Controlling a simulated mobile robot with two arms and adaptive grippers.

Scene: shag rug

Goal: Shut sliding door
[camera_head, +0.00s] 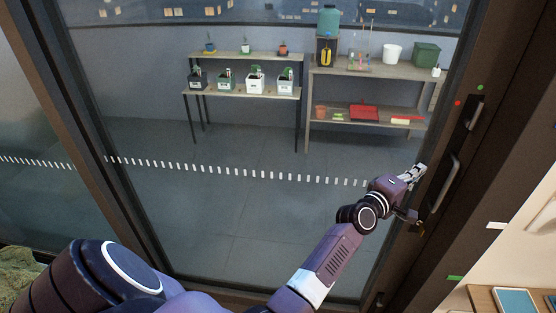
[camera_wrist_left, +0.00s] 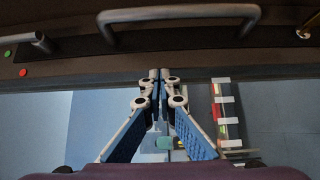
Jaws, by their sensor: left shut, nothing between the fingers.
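The sliding door (camera_head: 250,215) is a large glass panel in a dark frame, filling the middle of the head view. A dark upright stile at its right bears a long bar handle (camera_head: 446,182) and a smaller handle (camera_head: 474,113). The long handle (camera_wrist_left: 180,14) also spans the top of the left wrist view. My left gripper (camera_head: 417,170) is shut and empty beside the stile, left of the long handle. In the left wrist view its fingertips (camera_wrist_left: 160,76) meet at the stile's edge; I cannot tell whether they touch it. My right gripper is out of view.
Behind the glass stand a plant bench (camera_head: 240,94) and a shelf unit (camera_head: 372,76) on grey floor. A brass-coloured fitting (camera_head: 417,229) sits low on the stile. A wooden surface with a tablet-like item (camera_head: 516,301) is at the bottom right.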

